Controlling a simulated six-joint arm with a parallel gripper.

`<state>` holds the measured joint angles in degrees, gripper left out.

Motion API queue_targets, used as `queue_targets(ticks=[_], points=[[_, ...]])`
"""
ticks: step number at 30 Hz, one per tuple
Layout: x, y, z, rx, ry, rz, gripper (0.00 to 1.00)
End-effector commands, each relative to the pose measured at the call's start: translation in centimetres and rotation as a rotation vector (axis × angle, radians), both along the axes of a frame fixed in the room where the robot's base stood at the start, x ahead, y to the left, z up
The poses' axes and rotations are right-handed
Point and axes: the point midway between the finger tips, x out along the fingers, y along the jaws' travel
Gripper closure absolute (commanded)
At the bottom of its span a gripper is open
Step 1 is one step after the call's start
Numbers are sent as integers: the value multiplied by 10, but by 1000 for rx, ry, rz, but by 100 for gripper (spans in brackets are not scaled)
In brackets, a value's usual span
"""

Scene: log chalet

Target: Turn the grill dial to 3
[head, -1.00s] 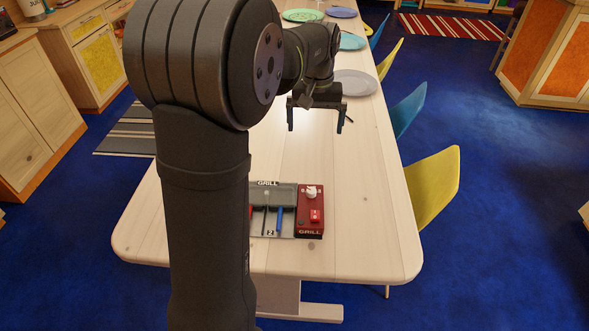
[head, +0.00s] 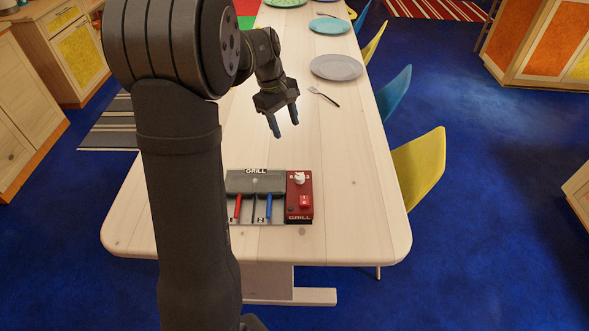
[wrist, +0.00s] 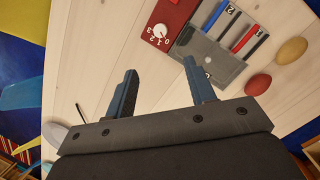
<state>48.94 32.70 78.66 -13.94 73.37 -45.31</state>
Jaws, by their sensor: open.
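The grill panel (head: 256,185) lies on the near part of the long wooden table. The grill dial (head: 299,178) is a white knob on the red box (head: 304,215) at the panel's right side. In the wrist view the dial (wrist: 160,31) has the numbers 0 to 3 printed around it; its exact setting is too small to read. A red switch (head: 305,201) sits nearer on the same box. My gripper (head: 284,127) is open and empty, above the table and beyond the panel. Its two fingers also show in the wrist view (wrist: 160,92), apart from the dial.
A red lever (head: 238,206) and a blue lever (head: 268,206) stand in the panel's slots. A fork (head: 322,95) and a grey plate (head: 336,67) lie farther back. Two egg-shaped things (wrist: 291,50) show beside the panel in the wrist view. The table around the panel's right is clear.

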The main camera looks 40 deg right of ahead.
Motion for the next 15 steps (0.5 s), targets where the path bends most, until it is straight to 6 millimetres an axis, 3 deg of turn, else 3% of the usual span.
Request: queue_targets(ticks=[3, 6, 15], points=[[14, 9, -17, 18, 97, 266, 50], [21, 13, -25, 32, 152, 418, 50], [19, 12, -47, 45, 192, 519, 50]])
